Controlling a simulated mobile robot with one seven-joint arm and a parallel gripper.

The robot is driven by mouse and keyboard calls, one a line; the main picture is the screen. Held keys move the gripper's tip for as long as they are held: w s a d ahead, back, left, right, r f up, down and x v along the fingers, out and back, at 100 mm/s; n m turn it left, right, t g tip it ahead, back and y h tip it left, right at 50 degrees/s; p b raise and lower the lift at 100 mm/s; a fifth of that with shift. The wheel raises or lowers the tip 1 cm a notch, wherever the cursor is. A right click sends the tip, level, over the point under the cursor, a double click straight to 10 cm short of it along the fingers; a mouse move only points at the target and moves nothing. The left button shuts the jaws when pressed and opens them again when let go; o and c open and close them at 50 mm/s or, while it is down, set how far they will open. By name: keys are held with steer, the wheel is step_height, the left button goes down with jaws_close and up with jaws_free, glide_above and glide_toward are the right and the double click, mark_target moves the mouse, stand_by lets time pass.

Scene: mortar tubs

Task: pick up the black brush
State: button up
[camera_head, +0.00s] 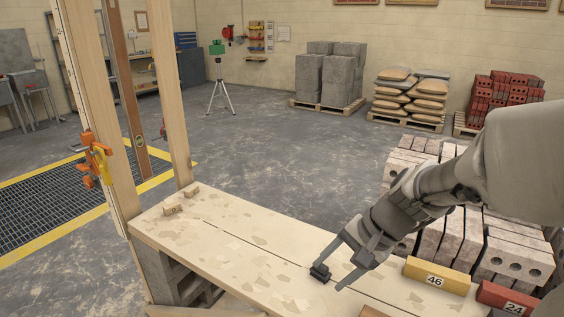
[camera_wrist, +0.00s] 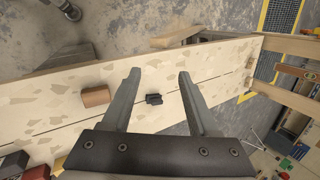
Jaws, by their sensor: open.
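I cannot tell how far above the table the fingertips are.
A yellow block marked 46 (camera_head: 437,277) and a red block marked 24 (camera_head: 506,297) lie right of my gripper. A brown block (camera_wrist: 96,96) lies left of the fingers in the wrist view. Small wooden pieces (camera_head: 172,210) sit at the table's far left end.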

steer(key=w+d+f+m+t+y, duration=0.1)
steer(key=w+d+f+m+y, duration=0.3)
steer(key=w+f+m, duration=0.5)
steer(key=m+t, duration=0.6)
steer(key=m, duration=0.4)
glide_toward(328, 270)
steer(key=shift+y, duration=0.3)
steer(key=b+x, duration=0.2)
steer(key=x, duration=0.7)
steer(key=shift+d+f+b, duration=0.15)
steer(key=shift+b, duration=0.2)
steer(key=shift+b+x, duration=0.9)
steer(key=shift+x, duration=2.2)
jaws_close()
